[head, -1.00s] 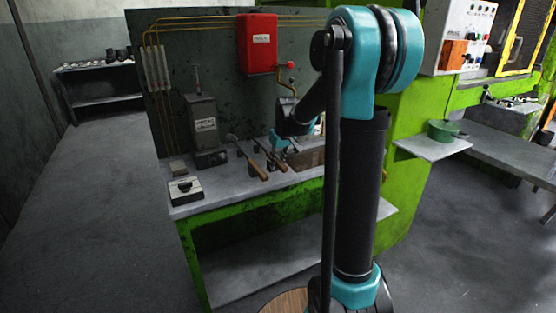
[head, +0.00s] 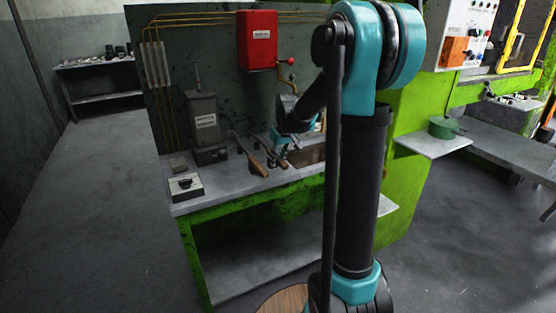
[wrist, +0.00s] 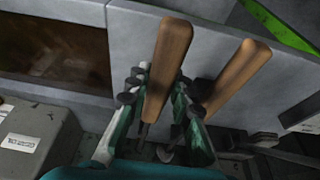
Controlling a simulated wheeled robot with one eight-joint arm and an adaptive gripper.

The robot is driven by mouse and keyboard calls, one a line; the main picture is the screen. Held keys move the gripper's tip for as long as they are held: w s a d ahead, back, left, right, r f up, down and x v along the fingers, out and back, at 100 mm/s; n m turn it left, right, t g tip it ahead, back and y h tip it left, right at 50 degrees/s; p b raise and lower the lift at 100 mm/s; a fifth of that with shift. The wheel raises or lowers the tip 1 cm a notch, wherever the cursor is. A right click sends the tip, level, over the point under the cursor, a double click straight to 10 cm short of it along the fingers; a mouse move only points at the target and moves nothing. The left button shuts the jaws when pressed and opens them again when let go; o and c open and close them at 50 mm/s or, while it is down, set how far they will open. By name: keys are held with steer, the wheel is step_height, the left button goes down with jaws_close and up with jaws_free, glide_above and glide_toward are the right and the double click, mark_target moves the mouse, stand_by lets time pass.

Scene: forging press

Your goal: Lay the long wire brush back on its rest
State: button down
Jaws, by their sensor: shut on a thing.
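My gripper (wrist: 158,108) is shut on a wooden-handled tool, which I take to be the long wire brush (wrist: 168,62). In the wrist view its handle stands between the two teal fingers, with the dark shaft running down behind it. In the head view the brush handle (head: 283,163) shows below my gripper (head: 278,148), over the bench. A second wooden handle (wrist: 236,78) lies just outside the right finger, and it also shows in the head view (head: 257,165). The bristles are hidden. I cannot make out the rest clearly, nor whether the brush touches it.
A trough with brown contents (wrist: 60,52) is beside the tools. The bench (head: 215,180) also holds a grey labelled unit (head: 205,128) and a small control box (head: 186,186). A red box (head: 257,40) hangs on the panel behind.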

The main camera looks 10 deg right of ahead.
steer(key=shift+f, duration=0.55)
stand_by(0.4)
steer(key=c, duration=1.3)
jaws_free()
